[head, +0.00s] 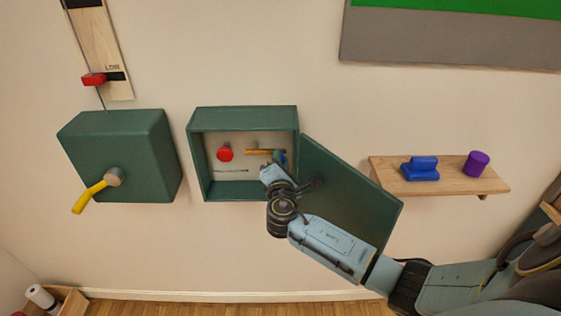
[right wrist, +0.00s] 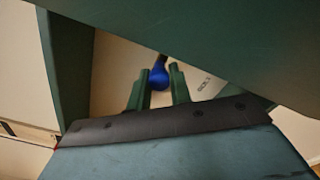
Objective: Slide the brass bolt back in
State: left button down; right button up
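A green wall box (head: 193,160) stands open in the head view. On its back panel the brass bolt (head: 258,151) lies level, with a blue knob (head: 282,156) at its right end. My right gripper (head: 270,168) reaches into the box's lower right, over part of the bolt and knob. In the right wrist view the blue knob (right wrist: 159,75) shows between the two green fingers of my right gripper (right wrist: 160,80) and nearly fills the gap. Whether they press on it I cannot tell. My left gripper is not in view.
The box's door (head: 350,195) hangs open to the right, close beside my right arm. A red button (head: 225,154) is left of the bolt. A closed green box (head: 125,150) with a yellow lever (head: 90,196) is farther left. A shelf (head: 440,187) holds blue and purple things.

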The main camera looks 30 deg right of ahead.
aim_at(264, 153)
grip_shut()
jog(key=w+a, duration=0.1)
jog(key=w+a+b, duration=0.1)
jog(key=a, duration=0.1)
jog(key=shift+w+a+f+b, duration=0.1)
jog(key=shift+a+b, duration=0.15)
jog(key=shift+b, duration=0.05)
jog(key=shift+a, duration=0.15)
jog(key=shift+o, duration=1.2)
grip_release()
jog(key=o, duration=0.3)
jog(key=shift+w+a, duration=0.1)
jog(key=shift+o, duration=0.2)
jog(key=b+v, duration=0.1)
jog(key=v, duration=1.2)
